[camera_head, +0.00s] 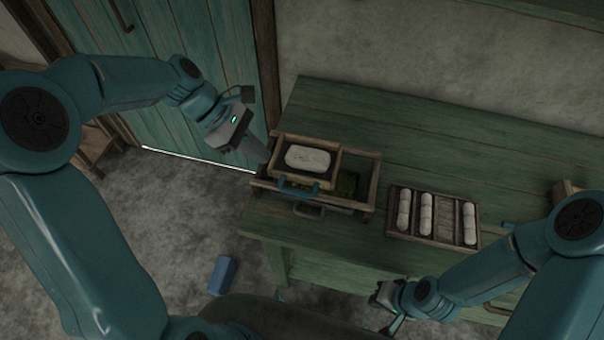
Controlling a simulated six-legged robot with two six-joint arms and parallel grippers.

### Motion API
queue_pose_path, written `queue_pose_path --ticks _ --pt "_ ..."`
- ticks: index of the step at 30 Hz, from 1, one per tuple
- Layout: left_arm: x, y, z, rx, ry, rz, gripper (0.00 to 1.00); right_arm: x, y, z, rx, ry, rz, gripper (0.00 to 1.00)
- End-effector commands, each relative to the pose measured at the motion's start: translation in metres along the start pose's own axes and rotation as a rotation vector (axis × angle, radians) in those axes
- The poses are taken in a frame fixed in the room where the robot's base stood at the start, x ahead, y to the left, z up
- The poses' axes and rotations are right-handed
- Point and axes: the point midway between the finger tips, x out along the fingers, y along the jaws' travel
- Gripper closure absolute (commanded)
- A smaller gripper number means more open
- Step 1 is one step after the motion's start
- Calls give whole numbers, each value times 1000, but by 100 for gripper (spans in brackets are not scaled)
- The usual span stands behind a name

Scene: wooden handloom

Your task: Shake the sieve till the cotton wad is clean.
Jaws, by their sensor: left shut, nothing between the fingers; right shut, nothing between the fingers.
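The sieve (331,172) is a small wooden frame with a blue handle on its front side. It sits on the left part of a larger wooden box frame (368,192) on the green table. The cotton wad (307,158), a pale oblong, lies in the sieve; specks on it are too small to judge. My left gripper (262,154) is shut and empty, just left of the sieve; I cannot tell whether it touches the frame. My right gripper (385,298) is shut and empty, low in front of the table's front edge, away from the sieve.
A wooden tray (391,221) with several white rolls stands on the green table (420,151), right of the box. A blue block (222,276) lies on the floor. A teal door (140,62) stands behind at left. The table's back part is clear.

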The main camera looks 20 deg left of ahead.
Motion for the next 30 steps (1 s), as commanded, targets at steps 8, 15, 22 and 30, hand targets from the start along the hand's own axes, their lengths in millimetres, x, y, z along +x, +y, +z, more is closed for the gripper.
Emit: queue_pose_path --ticks 8,15,22,30 --pt "60 -4 0 -2 -2 -7 100 -1 0 0 0 0 0 100" --pt "99 -3 14 1 -1 -5 100 -6 -2 0 0 0 0 100" --pt "114 -1 25 -1 -1 -2 100 -8 -3 0 0 0 0 100" --pt "115 1 26 -1 0 -1 100 -8 -3 0 0 0 0 100"
